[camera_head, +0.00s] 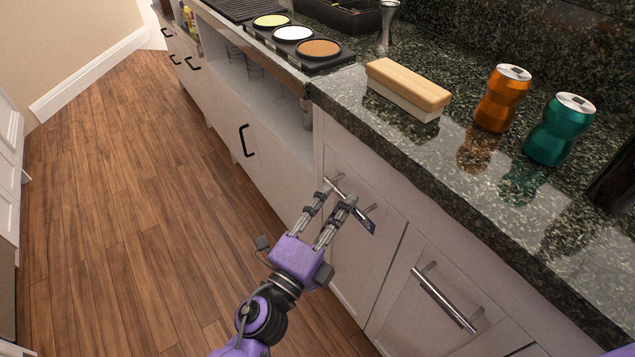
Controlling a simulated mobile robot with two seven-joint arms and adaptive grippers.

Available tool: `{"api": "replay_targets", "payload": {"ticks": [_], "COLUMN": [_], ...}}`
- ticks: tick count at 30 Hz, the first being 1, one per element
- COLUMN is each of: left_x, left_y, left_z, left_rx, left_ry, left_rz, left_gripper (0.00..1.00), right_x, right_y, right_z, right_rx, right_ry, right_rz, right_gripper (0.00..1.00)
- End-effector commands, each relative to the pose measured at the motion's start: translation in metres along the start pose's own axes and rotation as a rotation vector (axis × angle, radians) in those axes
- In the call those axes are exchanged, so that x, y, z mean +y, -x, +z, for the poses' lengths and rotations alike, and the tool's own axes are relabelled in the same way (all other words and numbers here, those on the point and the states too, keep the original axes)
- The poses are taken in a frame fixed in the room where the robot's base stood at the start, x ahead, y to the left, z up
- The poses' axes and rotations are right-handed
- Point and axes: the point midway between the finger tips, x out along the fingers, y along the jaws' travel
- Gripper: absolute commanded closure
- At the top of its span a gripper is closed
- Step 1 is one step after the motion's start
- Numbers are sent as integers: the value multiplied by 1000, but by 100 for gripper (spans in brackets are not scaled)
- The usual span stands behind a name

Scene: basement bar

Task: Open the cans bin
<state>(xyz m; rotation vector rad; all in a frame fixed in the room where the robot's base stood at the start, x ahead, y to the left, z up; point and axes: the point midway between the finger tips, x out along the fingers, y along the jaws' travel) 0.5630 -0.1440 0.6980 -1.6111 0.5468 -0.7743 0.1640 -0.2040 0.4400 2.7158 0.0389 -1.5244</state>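A second closed white front (420,325) with a silver bar handle (443,300) is to the right. No marking shows which front is the cans bin. My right gripper is out of view.
An orange can (502,98) and a teal can (558,130) stand on the dark granite counter (440,150), beside a wood-topped box (408,88). A tray with three round bowls (293,35) is further back. Wooden floor (130,200) is clear to the left.

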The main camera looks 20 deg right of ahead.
Motion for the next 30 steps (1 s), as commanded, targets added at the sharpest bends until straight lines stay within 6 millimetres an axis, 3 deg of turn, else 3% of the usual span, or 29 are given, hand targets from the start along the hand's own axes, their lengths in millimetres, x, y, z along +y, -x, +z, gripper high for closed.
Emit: {"api": "replay_targets", "payload": {"ticks": [6, 16, 23, 30], "left_x": [1, 1, 1, 1], "left_y": [-25, -30, -30, -29], "left_z": [0, 0, 0, 0], "left_rx": [-1, -2, -2, -2], "left_ry": [2, 2, 3, 4], "left_rz": [0, 1, 1, 2], "left_gripper": [72, 72, 100, 100], "right_x": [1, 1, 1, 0], "right_y": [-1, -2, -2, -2], "right_z": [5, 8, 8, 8], "right_rx": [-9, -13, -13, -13], "right_ry": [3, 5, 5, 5], "right_rz": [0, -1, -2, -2], "right_gripper": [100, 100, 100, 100]}}
